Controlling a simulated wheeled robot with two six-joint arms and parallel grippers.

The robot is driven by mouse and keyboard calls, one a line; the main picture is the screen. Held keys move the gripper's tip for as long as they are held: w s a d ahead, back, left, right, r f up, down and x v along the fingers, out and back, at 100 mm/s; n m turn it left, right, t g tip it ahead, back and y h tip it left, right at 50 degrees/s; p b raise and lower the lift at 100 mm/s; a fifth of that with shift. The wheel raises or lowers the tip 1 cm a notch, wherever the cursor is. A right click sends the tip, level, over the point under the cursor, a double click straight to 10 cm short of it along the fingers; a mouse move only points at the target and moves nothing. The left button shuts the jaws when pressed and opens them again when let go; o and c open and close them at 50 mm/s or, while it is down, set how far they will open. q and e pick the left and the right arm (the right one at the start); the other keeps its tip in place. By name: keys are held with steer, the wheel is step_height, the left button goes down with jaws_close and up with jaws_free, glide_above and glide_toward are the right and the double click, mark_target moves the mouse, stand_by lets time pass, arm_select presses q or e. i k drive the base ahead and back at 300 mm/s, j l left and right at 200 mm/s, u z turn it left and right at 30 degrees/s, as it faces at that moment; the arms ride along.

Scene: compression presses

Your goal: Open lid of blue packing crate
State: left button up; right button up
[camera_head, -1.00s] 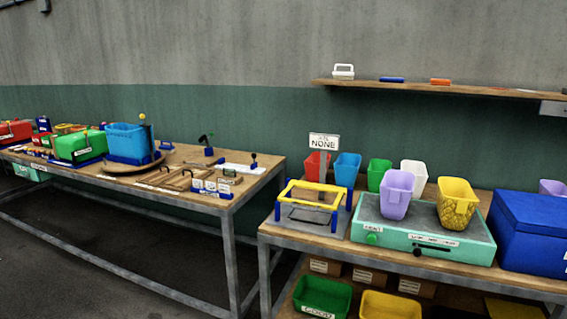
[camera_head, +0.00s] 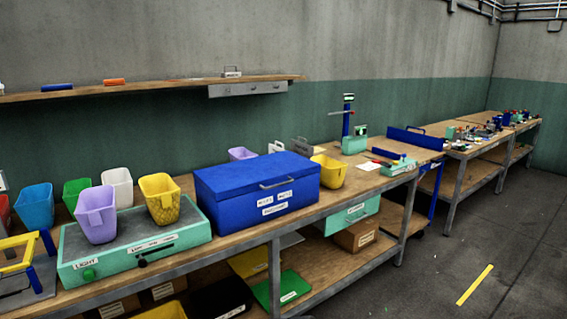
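A blue packing crate (camera_head: 257,205) stands on the wooden workbench, near the middle of the view. Its blue lid (camera_head: 240,173) is shut. A grey handle (camera_head: 281,182) sits at the lid's front edge, and white labels are on the crate's front wall. Neither of my grippers is in view.
A green light box (camera_head: 130,245) with a purple bin (camera_head: 96,213) and a yellow bin (camera_head: 160,198) on it stands left of the crate. A yellow container (camera_head: 328,172) is close on its right. A shelf (camera_head: 150,86) runs along the wall above. The floor (camera_head: 440,245) in front is largely clear.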

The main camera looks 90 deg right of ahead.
mark_target(221, 182)
steer(key=l+z, duration=0.2)
steer(key=z, duration=0.3)
steer(key=l+z, duration=0.25)
steer(key=z, duration=0.2)
steer(key=l+z, duration=0.25)
steer(key=z, duration=0.25)
steer(key=l+z, duration=0.2)
steer(key=z, duration=0.25)
steer(key=i+l+z, duration=0.85)
steer(key=l, duration=0.15)
steer(key=i+l+z, duration=0.25)
steer(key=i+z, duration=0.2)
steer(key=i+l+u, duration=0.2)
steer(key=i+l, duration=0.15)
steer(key=l, duration=0.3)
steer(key=i+l, duration=0.15)
steer(key=l, duration=0.15)
steer(key=i+l+u, duration=0.15)
steer(key=l, duration=0.2)
steer(key=l+u, duration=0.15)
steer(key=l, duration=0.25)
steer(key=u, duration=1.85)
